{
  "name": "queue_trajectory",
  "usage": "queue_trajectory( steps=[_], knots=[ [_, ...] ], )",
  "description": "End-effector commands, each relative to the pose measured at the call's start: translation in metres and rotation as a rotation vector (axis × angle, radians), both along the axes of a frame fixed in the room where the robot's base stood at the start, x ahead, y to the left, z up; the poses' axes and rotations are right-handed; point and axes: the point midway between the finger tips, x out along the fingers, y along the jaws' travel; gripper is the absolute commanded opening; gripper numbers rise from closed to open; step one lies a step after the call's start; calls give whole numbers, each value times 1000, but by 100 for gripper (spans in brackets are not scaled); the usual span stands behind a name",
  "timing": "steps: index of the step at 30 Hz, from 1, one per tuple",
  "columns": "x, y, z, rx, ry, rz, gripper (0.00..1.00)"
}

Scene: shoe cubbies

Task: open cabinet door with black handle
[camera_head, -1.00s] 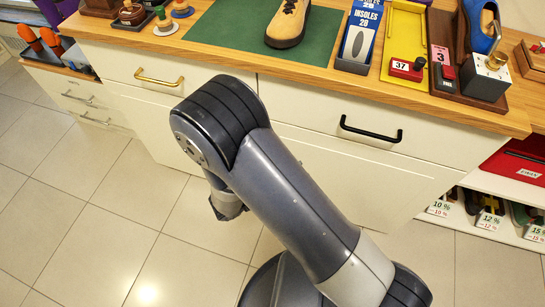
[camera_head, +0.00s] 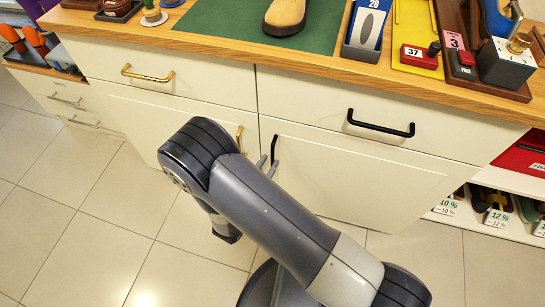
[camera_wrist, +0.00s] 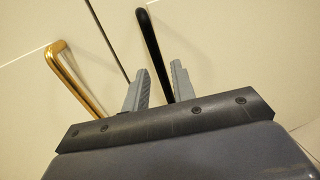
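The white cabinet door (camera_head: 360,180) carries a short upright black handle (camera_head: 274,149) near its left edge. My gripper (camera_head: 267,165) is at this handle, its fingertips just below the handle's top in the head view. In the wrist view the black handle (camera_wrist: 152,52) runs down between the two spread grey fingers of my gripper (camera_wrist: 159,82). The gripper is open; I cannot tell whether either finger touches the handle. The door is closed. My arm hides part of the door's lower left.
A gold upright handle (camera_head: 239,138) sits on the left door, close by. Above are drawers with a gold handle (camera_head: 147,73) and a black handle (camera_head: 381,124). The wooden counter (camera_head: 220,47) overhangs them. An open shelf (camera_head: 485,222) stands right. The tiled floor at left is clear.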

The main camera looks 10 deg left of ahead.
Motion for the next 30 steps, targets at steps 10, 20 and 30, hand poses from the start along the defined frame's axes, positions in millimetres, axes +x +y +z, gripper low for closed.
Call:
queue_trajectory(
  steps=[10,20,30],
  knots=[
    [30,-9,0,1,0,-1,25],
    [32,-9,0,1,0,0,22],
    [31,-9,0,1,0,0,0]
  ],
)
